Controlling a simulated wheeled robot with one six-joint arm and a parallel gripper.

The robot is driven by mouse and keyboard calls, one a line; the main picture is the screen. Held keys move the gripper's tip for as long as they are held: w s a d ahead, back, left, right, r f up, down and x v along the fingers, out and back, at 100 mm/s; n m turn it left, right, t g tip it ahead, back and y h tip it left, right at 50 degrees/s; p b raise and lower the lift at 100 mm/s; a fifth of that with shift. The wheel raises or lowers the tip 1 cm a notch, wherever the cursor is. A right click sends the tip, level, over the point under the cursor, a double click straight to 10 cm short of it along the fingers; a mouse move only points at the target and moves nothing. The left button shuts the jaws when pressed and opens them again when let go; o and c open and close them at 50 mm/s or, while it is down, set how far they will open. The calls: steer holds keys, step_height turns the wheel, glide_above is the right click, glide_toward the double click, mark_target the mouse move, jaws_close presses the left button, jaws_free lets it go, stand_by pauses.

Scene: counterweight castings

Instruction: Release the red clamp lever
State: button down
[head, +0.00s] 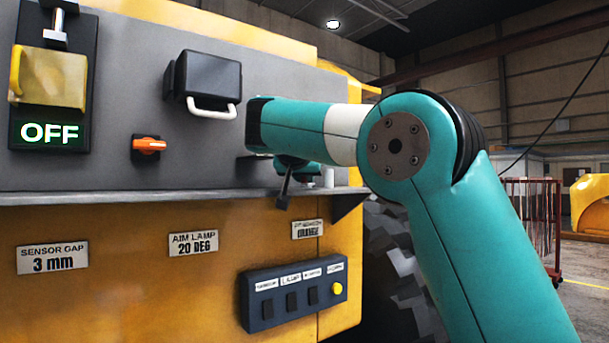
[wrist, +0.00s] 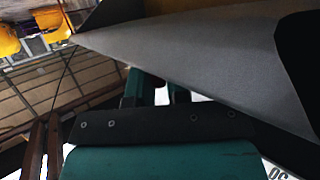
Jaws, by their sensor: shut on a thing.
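No red clamp lever can be made out in either view. An orange-red handle (head: 149,146) sits on the grey panel in the head view, well left of my arm. In the head view my wrist is against the right part of the panel, just above the grey ledge, and hides what is behind it. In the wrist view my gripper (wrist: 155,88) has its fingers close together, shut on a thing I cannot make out. The fingertips are partly hidden by a large grey surface (wrist: 200,50). A short dark bar (head: 283,188) hangs below my wrist in the head view.
The grey ledge (head: 150,198) runs under the panel. A black box with a white handle (head: 210,106) is left of my wrist. A yellow switch (head: 48,78) stands above a lit OFF sign (head: 50,133). A button box (head: 293,293) is below.

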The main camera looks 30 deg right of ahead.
steer(key=shift+s+f+b, duration=0.1)
steer(key=shift+s+b, duration=0.05)
steer(key=shift+b, duration=0.15)
steer(key=n+b, duration=0.1)
steer(key=t+y+b, duration=0.1)
steer(key=b, duration=0.1)
steer(key=d+n+t+y+b, duration=0.1)
steer(key=shift+s+d+f+n, duration=0.1)
steer(key=shift+s+f+n, duration=0.2)
steer(key=shift+s, duration=0.1)
steer(key=shift+s+d+r+n+t+y+b, duration=0.15)
steer(key=shift+d+n+t+y+b, duration=0.3)
steer(key=shift+n+y+b, duration=0.6)
steer(key=shift+s+d+r+n+t+y+b, duration=0.15)
steer(key=shift+d+n+t+y+b, duration=0.15)
steer(key=shift+n+y+b, duration=0.35)
steer(key=y, duration=0.1)
steer(key=n+p, duration=0.1)
steer(key=y, duration=0.1)
steer(key=shift+d+r+n+t+y+p, duration=0.25)
steer(key=shift+d+n+y+p, duration=0.05)
steer(key=shift+d+n, duration=0.1)
steer(key=shift+d+n+y+p, duration=0.2)
steer(key=shift+n+y+p, duration=0.7)
steer(key=shift+y, duration=0.1)
